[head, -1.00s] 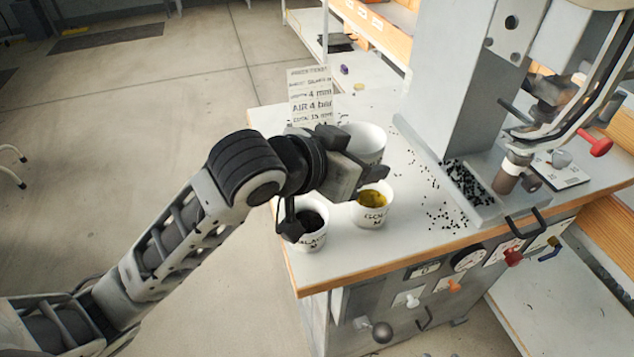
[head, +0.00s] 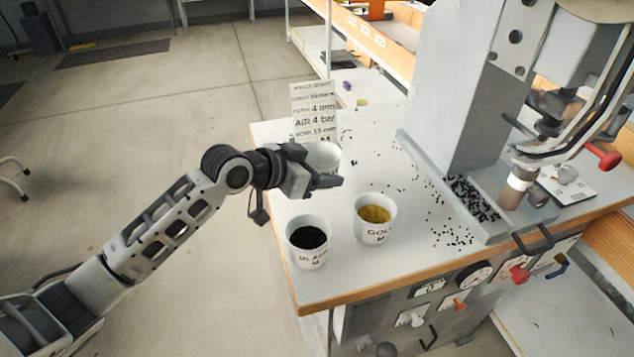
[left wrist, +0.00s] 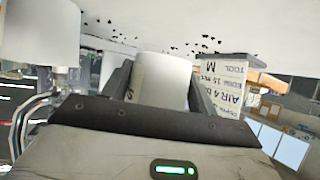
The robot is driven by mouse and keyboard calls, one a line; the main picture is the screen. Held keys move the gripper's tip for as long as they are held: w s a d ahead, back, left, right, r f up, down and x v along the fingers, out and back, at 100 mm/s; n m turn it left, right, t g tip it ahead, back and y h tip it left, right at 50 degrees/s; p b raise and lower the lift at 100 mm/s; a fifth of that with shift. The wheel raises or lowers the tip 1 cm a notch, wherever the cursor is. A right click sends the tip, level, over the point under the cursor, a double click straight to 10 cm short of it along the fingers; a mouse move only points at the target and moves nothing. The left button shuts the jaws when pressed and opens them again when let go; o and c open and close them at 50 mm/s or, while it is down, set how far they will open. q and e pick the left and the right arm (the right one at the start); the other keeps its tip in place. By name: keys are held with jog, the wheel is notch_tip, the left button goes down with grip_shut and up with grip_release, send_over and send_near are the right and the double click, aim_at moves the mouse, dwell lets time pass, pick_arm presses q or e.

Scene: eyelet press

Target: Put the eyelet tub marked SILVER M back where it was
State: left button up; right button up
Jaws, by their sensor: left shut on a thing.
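A white tub (head: 322,154) is between the fingers of my left gripper (head: 318,180), near the back left of the bench top. My left gripper is shut on it. In the left wrist view the white tub (left wrist: 160,80) sits between both fingers, with only an edge letter like S showing. Its full marking is hidden, and I cannot tell whether its base touches the bench. A tub marked BLACK M (head: 309,258) with dark contents stands at the front left corner. A tub marked GOLD M (head: 376,232) with yellow contents stands to its right. My right gripper is not in view.
A printed card (head: 314,108) stands upright just behind the held tub. The press (head: 465,90) and its tray of black eyelets (head: 470,198) stand to the right. Loose black eyelets lie scattered near it. The bench's wooden edge (head: 350,296) runs along the front.

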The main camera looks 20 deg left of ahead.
pick_arm(q)
jog(key=shift+w+a+f, duration=0.1)
jog(key=shift+a+f, duration=0.1)
jog(key=shift+f, duration=1.55)
jog(key=o, duration=1)
jog(key=shift+f, duration=0.15)
jog(key=shift+o, duration=0.2)
jog(key=shift+r, duration=0.25)
jog(key=v, duration=1.2)
